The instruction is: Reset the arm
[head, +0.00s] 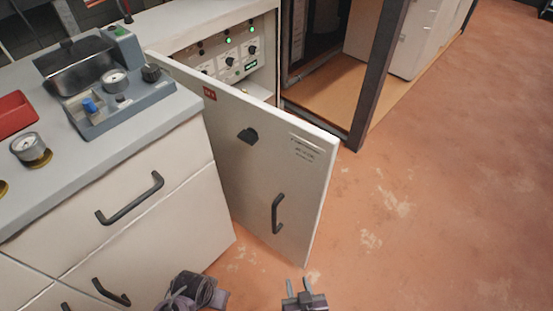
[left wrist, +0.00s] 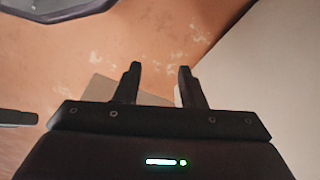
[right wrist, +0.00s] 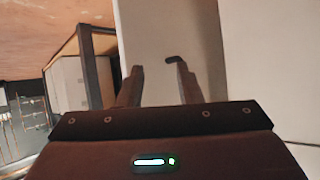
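My right gripper (head: 304,288) is at the bottom centre of the head view, in front of the open cabinet door. Its two fingers stand apart with nothing between them in the right wrist view (right wrist: 160,80).
A white cabinet door (head: 270,170) with a black handle (head: 277,213) stands open, exposing a control panel (head: 232,57) with green lights. A counter with drawers (head: 130,215) is at left, bearing a gauge unit (head: 118,97) and red tray (head: 14,113). Floor at right is free.

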